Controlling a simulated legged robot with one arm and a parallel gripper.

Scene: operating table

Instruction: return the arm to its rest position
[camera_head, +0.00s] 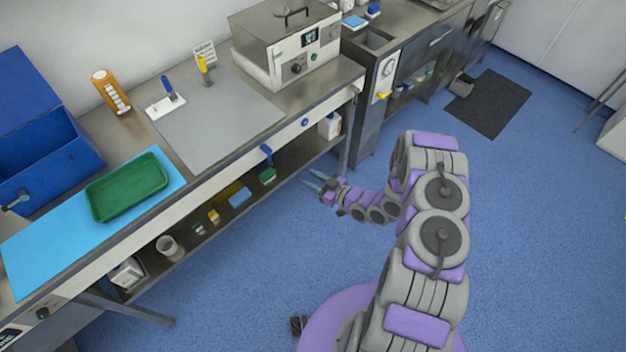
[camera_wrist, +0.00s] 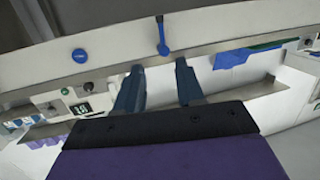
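My arm, grey and purple, rises from its round base at the lower middle of the head view and bends over toward the bench. My gripper (camera_head: 315,182) is in front of the bench's front edge, over the floor side, apart from the bench. In the wrist view its two dark blue fingers (camera_wrist: 158,82) stand apart with an empty gap between them. Nothing is held. The bench front, with a blue lever and a round blue knob (camera_wrist: 79,56), shows beyond the fingers.
The steel bench (camera_head: 285,98) runs along the wall, with a green tray (camera_head: 127,186) on a blue mat (camera_head: 40,246), a blue bin (camera_head: 40,150) and a steel box unit (camera_head: 290,45). A lower shelf holds small items. Blue floor (camera_head: 540,230) is clear on the right.

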